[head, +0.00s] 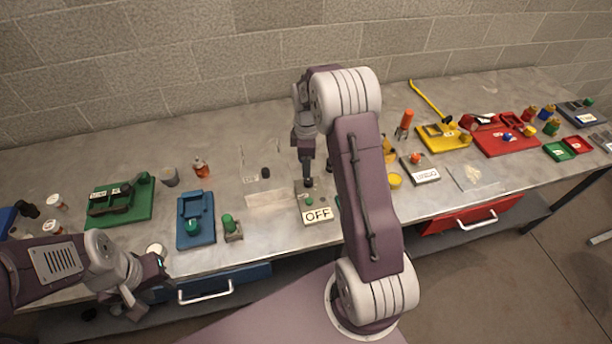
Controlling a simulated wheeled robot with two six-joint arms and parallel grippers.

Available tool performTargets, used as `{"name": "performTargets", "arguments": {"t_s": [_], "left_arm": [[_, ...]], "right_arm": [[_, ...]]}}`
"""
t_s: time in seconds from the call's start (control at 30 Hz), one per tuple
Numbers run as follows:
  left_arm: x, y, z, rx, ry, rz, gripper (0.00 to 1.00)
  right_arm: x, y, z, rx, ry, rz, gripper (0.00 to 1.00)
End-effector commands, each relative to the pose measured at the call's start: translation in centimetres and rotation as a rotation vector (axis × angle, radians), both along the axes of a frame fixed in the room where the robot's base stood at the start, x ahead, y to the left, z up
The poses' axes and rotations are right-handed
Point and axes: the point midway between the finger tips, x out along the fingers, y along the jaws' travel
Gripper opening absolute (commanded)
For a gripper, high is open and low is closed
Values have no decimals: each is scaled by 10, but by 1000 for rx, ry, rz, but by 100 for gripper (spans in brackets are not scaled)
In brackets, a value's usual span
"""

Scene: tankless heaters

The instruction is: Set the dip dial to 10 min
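A small dial plate labelled OFF (318,215) sits near the table's front edge in the middle, partly hidden by my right arm. My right gripper (308,178) points down just above or at this plate. I cannot tell whether it touches the dial or how far its fingers are parted. My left gripper (137,288) is at the lower left, in front of the table edge, with its fingers apart and nothing visible between them. Another small plate with an orange knob (416,158) and a label (427,176) stands to the right; its text is too small to read.
A green tray (136,212), a blue fixture (183,236) and a small green-knobbed device (232,230) stand on the left. A yellow tray (455,143) and a red tray (490,148) are on the right. Blue and red drawers (470,214) have handles below the front edge.

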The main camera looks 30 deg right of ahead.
Motion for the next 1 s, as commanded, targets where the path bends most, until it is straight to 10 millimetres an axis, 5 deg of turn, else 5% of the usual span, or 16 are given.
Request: {"name": "performTargets", "arguments": {"t_s": [0.4,0.73,0.93,1.0], "left_arm": [[0,0,17,0,-1,0,36],[0,0,17,0,-1,0,36],[0,0,17,0,-1,0,36],[0,0,17,0,-1,0,36]], "right_arm": [[0,-1,-75,0,2,0,52],[0,-1,-83,0,-1,0,52],[0,-1,-83,0,-1,0,0],[1,-1,-83,0,-1,0,0]]}}
